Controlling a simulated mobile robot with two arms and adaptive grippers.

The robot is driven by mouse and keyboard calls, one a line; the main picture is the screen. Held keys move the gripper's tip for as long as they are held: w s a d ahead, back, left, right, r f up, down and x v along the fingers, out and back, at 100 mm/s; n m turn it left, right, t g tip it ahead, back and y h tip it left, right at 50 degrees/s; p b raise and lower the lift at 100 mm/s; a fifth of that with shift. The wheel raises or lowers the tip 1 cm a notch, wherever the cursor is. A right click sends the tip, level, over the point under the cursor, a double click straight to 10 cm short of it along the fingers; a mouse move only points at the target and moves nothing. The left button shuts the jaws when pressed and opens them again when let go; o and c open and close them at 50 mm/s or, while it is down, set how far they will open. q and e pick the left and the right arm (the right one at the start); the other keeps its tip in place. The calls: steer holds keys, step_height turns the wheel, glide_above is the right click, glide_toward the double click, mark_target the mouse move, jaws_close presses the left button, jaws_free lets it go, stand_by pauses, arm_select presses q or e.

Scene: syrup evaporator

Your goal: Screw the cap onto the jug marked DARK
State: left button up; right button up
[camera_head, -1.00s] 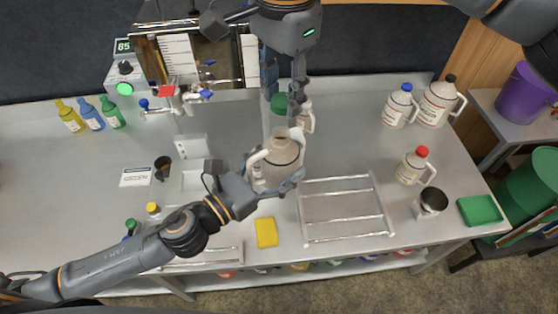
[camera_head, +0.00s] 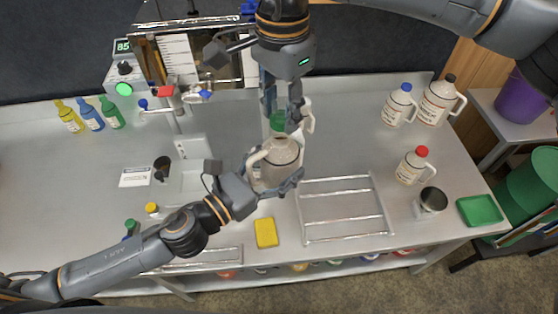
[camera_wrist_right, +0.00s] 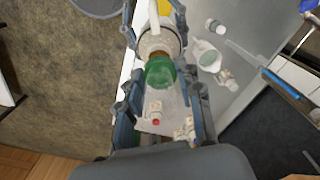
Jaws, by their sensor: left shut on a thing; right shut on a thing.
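A cream jug (camera_head: 283,152) with a handle on its left stands upright at the middle of the bench; its marking is not readable here. My left gripper (camera_head: 276,186) is shut on the jug's lower body. My right gripper (camera_head: 282,123), pointing down from above, is shut on a green cap (camera_head: 277,120). The cap is at or just above the jug's mouth; I cannot tell whether they touch. In the right wrist view the green cap (camera_wrist_right: 160,72) sits between the fingers, with the pale jug (camera_wrist_right: 152,42) just beyond it.
A wire rack (camera_head: 343,218) lies right of the held jug, a yellow sponge (camera_head: 266,232) in front. The bench (camera_head: 350,145) between is clear.

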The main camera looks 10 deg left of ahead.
mark_target(273, 162)
steer(key=shift+s, duration=0.15)
stand_by(0.6)
steer(key=shift+f, duration=0.9)
steer(key=shift+f, duration=0.5)
